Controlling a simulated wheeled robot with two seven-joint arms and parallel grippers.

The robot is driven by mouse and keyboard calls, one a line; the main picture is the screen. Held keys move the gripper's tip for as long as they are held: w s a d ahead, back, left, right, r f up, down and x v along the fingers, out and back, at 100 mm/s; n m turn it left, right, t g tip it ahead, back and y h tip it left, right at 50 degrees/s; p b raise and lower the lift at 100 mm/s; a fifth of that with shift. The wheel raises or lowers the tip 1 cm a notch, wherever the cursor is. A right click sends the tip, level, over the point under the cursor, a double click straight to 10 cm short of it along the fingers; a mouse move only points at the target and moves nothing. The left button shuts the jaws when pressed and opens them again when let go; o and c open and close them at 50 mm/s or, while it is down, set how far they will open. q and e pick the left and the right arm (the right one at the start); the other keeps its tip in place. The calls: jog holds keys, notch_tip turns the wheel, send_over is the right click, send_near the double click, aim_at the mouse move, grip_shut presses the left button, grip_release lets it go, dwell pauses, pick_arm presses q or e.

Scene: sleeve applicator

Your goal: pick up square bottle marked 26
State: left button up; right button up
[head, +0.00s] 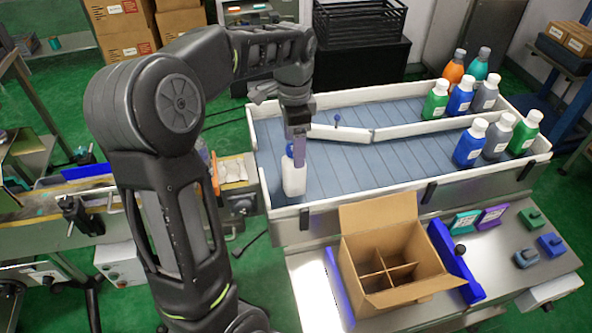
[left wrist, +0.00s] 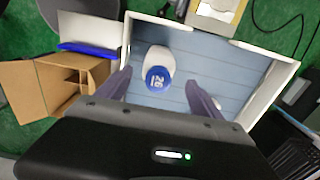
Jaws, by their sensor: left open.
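The bottle marked 26 (head: 294,176) is white with a blue cap and stands upright at the near left end of the conveyor. In the left wrist view its blue cap (left wrist: 158,79) shows the number 26. My left gripper (head: 297,150) is above and around the top of the bottle in the head view. In the left wrist view the left gripper's fingers (left wrist: 157,90) are spread open, with the cap between them and a gap on each side. The bottle's lower body is partly hidden below the cap in the wrist view. My right gripper is not in view.
The blue-grey conveyor (head: 360,165) has pale side rails and a low divider (head: 375,133). Several bottles, including an orange one (head: 453,72), stand at its right end. An open cardboard box (head: 385,250) with compartments stands in front, beside a blue bracket (head: 455,265).

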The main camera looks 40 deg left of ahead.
pick_arm(q)
jog(key=shift+f, duration=1.15)
jog(key=shift+s+f+p, duration=0.15)
jog(key=shift+f+p, duration=0.25)
jog(key=shift+f, duration=0.15)
notch_tip(320, 180, down, 4)
jog(key=shift+f+p, duration=0.1)
jog(key=shift+p, duration=0.35)
grip_shut()
